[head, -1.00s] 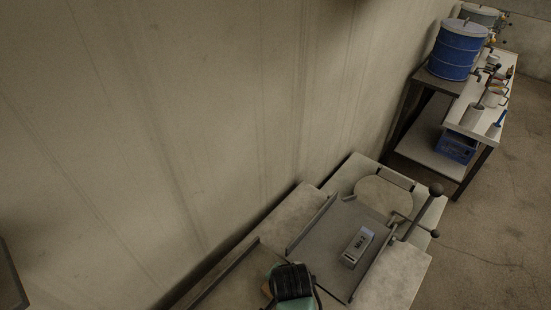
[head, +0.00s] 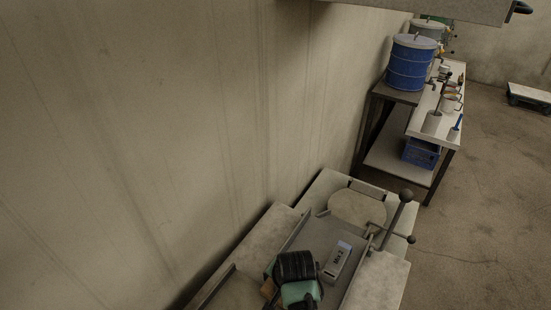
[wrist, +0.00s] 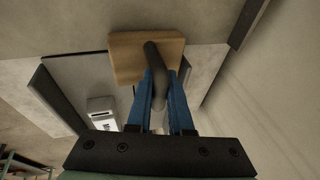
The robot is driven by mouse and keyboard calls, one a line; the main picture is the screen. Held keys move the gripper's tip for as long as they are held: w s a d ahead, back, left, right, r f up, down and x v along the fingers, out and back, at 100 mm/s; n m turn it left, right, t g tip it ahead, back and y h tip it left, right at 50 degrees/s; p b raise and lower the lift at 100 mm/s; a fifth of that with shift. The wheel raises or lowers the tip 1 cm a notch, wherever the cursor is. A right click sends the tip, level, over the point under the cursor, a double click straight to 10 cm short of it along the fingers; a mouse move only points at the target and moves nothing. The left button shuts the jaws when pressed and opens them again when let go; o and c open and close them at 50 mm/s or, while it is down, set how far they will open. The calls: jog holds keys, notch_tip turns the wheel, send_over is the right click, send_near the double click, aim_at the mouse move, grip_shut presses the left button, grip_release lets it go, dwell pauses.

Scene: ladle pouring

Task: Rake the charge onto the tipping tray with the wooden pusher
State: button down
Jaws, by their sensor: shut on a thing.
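The charge, a silver-grey ingot block (head: 337,262) with dark markings, lies on a grey plate (head: 322,238) between raised side rails. It also shows in the wrist view (wrist: 101,108), left of my fingers. My gripper (wrist: 160,88) has blue fingers shut on the dark handle of the wooden pusher (wrist: 126,60). The pusher's wooden block is in front of the fingertips; a small brown part shows in the head view (head: 268,287). In the head view my gripper is left of the charge, apart from it. The tipping tray seems to be the round pale plate (head: 357,208) beyond.
A lever with a dark ball knob (head: 407,195) stands right of the round plate. The wall runs close along the left. A bench (head: 427,120) with a blue drum (head: 412,64) and several tools stands farther back. Open floor lies right.

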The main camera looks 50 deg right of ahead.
jog(key=shift+w+d+b, duration=0.2)
jog(key=shift+d+b, duration=1.05)
jog(key=shift+d, duration=1.15)
jog(key=shift+w+d+b, duration=0.15)
jog(key=shift+d+b, duration=1.1)
jog(key=shift+d, duration=1.15)
jog(key=shift+a+r+p, duration=0.2)
jog(key=shift+a+p, duration=0.15)
jog(key=shift+p, duration=0.3)
jog(key=shift+s+a+p, duration=0.1)
jog(key=shift+a+p, duration=0.55)
jog(key=shift+a, duration=0.05)
notch_tip(320, 180, up, 7)
jog(key=a+p, duration=0.1)
jog(key=p, duration=0.6)
jog(key=shift+f, duration=0.15)
